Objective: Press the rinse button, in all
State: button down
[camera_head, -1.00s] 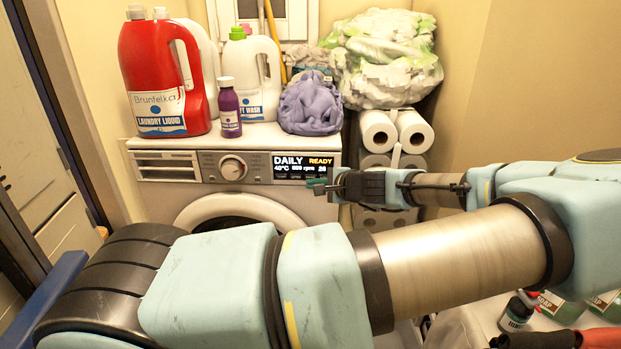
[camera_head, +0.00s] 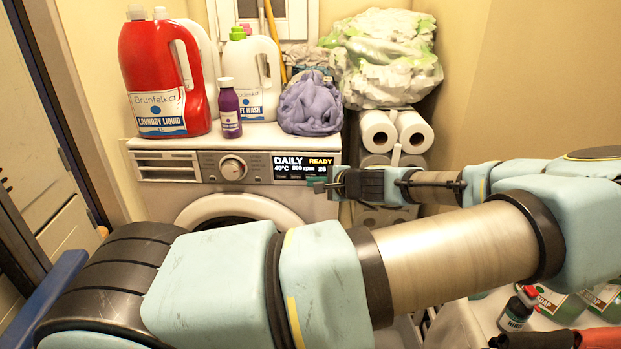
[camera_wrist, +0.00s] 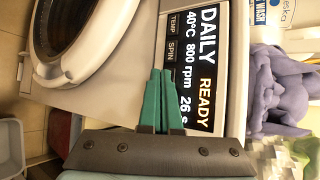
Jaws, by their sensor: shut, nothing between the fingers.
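The washer's control panel (camera_head: 215,165) has a round dial (camera_head: 233,168) and a lit display (camera_head: 290,166) reading DAILY, READY, 40°C, 800 rpm. In the wrist view the display (camera_wrist: 196,45) appears turned sideways, with buttons marked TEMP (camera_wrist: 173,25) and SPIN (camera_wrist: 171,52) along its edge. My gripper (camera_wrist: 160,72) is shut and empty, its green fingertips at the button row just past SPIN. The fingers hide that part of the panel, and no rinse label is readable. In the head view my gripper (camera_head: 324,184) is at the display's lower right corner; contact cannot be told.
On the washer stand a red detergent jug (camera_head: 160,80), a purple bottle (camera_head: 229,108), a white jug (camera_head: 262,75) and purple cloth (camera_head: 310,105). Paper rolls (camera_head: 378,130) are stacked at its right. The round door (camera_head: 235,208) is below the panel.

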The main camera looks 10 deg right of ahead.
jog(key=shift+w, duration=0.3)
dwell(0.5)
jog(key=shift+s+a+p, duration=0.1)
jog(key=shift+s+p, duration=0.25)
jog(key=shift+s, duration=0.4)
jog(key=shift+s, duration=0.1)
jog(key=shift+s+a+p, duration=0.25)
jog(key=shift+s+p, duration=0.05)
jog(key=shift+s, duration=0.9)
jog(key=shift+s+a+p, duration=0.2)
jog(key=shift+s+p, duration=0.1)
jog(key=shift+s, duration=0.85)
